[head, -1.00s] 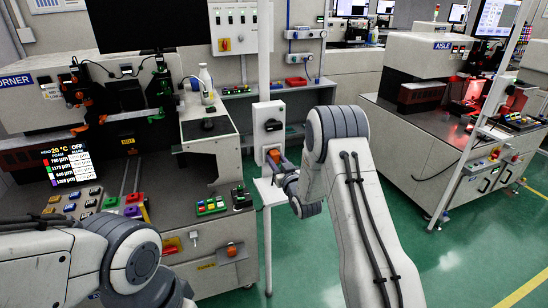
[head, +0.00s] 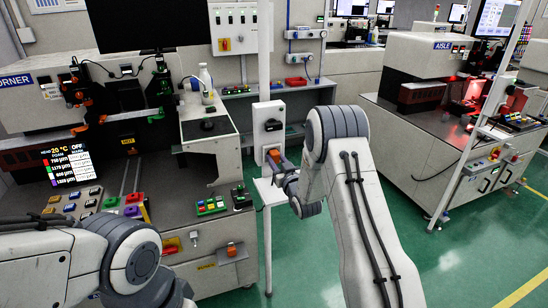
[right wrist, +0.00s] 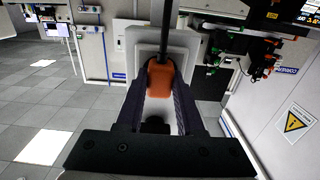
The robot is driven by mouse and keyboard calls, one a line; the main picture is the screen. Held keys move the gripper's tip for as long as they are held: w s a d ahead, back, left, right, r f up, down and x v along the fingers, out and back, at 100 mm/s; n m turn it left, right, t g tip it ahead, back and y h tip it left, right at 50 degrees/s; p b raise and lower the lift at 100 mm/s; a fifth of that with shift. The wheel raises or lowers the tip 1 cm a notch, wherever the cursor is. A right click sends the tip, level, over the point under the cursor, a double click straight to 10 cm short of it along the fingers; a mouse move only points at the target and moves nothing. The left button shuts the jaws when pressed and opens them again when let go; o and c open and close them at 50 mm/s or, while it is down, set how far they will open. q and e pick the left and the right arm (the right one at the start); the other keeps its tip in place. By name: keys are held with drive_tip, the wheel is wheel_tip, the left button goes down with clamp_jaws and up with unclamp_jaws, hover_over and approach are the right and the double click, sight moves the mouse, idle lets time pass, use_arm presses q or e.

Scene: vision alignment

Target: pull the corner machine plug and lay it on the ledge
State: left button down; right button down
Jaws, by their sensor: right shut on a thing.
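An orange plug (head: 273,156) is at the lower front of the white socket box (head: 268,124) on the pale post. My right gripper (head: 278,161) is shut on it. In the right wrist view the orange plug (right wrist: 160,76) sits between the two fingers (right wrist: 160,92), with a dark cable running up from it and a pale plate behind. I cannot tell whether the plug is seated or free. A small white ledge (head: 266,195) is just below the gripper, partly hidden by my arm. My left arm shows at lower left, but its gripper is out of view.
The CORNER machine's bench (head: 215,153) stands left of the post, with a white bottle (head: 206,86) on it. A button box (head: 211,206) is on the front bench. The AISLE machine (head: 430,70) is at right. Green floor (head: 330,255) is open between them.

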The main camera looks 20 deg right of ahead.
drive_tip(key=shift+s+d+b, duration=0.1)
drive_tip(key=shift+s+b, duration=0.55)
drive_tip(key=shift+s, duration=2.3)
drive_tip(key=s+d+b, duration=0.4)
drive_tip(key=d, duration=0.3)
drive_tip(key=p, duration=0.3)
hover_over(279, 195)
wheel_tip(279, 195, down, 6)
drive_tip(key=shift+s+a+f, duration=0.1)
drive_tip(key=shift+s, duration=0.05)
drive_tip(key=shift+f+p, duration=0.35)
drive_tip(key=shift+f, duration=1.6)
